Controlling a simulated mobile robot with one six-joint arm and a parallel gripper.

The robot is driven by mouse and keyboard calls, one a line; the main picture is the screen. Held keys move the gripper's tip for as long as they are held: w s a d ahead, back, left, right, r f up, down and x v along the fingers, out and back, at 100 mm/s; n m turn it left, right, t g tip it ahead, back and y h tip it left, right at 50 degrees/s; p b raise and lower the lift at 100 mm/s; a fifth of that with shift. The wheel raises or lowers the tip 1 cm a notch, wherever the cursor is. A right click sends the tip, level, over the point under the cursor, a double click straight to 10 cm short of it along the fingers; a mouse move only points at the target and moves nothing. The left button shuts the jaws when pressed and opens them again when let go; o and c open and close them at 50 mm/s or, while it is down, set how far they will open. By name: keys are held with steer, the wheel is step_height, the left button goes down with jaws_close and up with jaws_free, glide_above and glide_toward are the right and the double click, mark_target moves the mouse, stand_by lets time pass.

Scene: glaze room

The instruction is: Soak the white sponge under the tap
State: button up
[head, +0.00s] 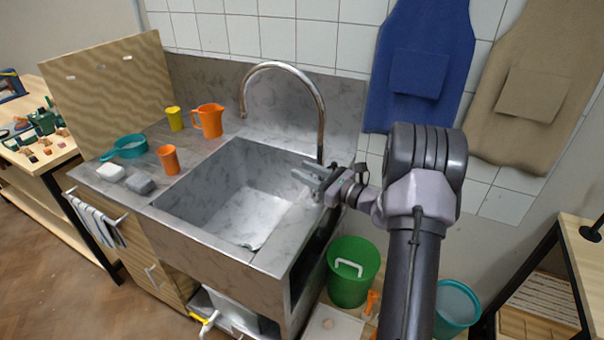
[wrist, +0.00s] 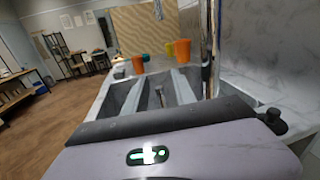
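The white sponge (head: 111,172) lies on the counter left of the sink, beside a grey sponge (head: 140,184).
An orange cup (head: 168,159), orange jug (head: 210,121), yellow cup (head: 174,118) and teal pan (head: 130,146) stand on the left counter. A striped towel (head: 96,222) hangs at its front. A green bucket (head: 350,286) stands on the floor right of the sink.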

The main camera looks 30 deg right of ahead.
steer(key=shift+w+a, duration=0.2)
steer(key=shift+w, duration=0.45)
steer(key=shift+c, duration=0.4)
jaws_close()
stand_by(0.5)
